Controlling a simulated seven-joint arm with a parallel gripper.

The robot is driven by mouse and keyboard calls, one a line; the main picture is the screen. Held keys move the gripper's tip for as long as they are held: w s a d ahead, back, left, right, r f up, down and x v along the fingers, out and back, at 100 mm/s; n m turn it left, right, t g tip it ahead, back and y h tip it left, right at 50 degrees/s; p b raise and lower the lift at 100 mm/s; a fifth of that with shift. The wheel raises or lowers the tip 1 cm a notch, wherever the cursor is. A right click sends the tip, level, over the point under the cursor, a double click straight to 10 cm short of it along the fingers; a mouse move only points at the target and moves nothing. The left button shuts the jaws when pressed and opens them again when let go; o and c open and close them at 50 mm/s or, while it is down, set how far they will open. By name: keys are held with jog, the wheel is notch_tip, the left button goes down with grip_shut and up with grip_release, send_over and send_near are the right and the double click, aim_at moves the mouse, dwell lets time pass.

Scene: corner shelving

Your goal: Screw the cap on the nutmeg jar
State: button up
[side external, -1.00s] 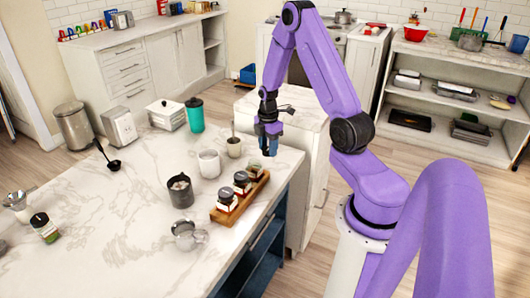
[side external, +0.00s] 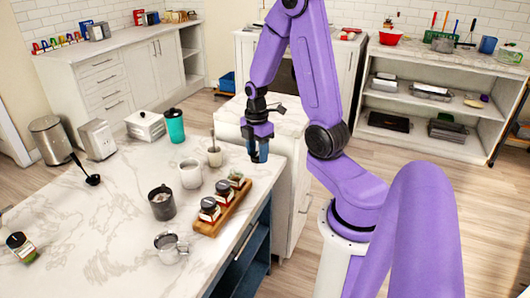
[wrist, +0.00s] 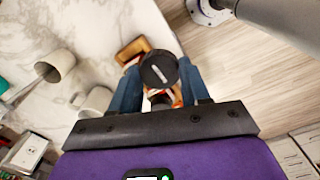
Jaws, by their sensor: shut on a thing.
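My gripper (side external: 260,152) hangs in the air to the right of the wooden spice rack, past the counter edge in the side view. In the wrist view its blue fingers (wrist: 158,82) are closed on a round black cap (wrist: 158,68) with a white mark on top. What is under the cap is mostly hidden. The rack (side external: 207,230) holds two black-capped jars (side external: 208,211) (side external: 224,192) and, at its far end, a greenish jar (side external: 236,181) with no black cap visible. I cannot read which jar is the nutmeg.
A white mug (side external: 190,174), a dark mug (side external: 161,205) and a metal pitcher (side external: 170,248) stand left of the rack. Another black-capped jar (side external: 21,246) is at the counter's left. A teal tumbler (side external: 175,126) stands farther back.

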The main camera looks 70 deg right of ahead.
jog(key=w+a, duration=0.1)
jog(key=w, duration=0.1)
jog(key=w+a, duration=0.1)
jog(key=w, duration=0.3)
jog(key=shift+w+a+r, duration=0.1)
jog(key=shift+w+a, duration=0.3)
jog(key=shift+f, duration=2.65)
jog(key=shift+f, duration=0.15)
jog(key=m, duration=0.4)
jog(key=shift+m, duration=0.3)
jog(key=shift+m, duration=2.3)
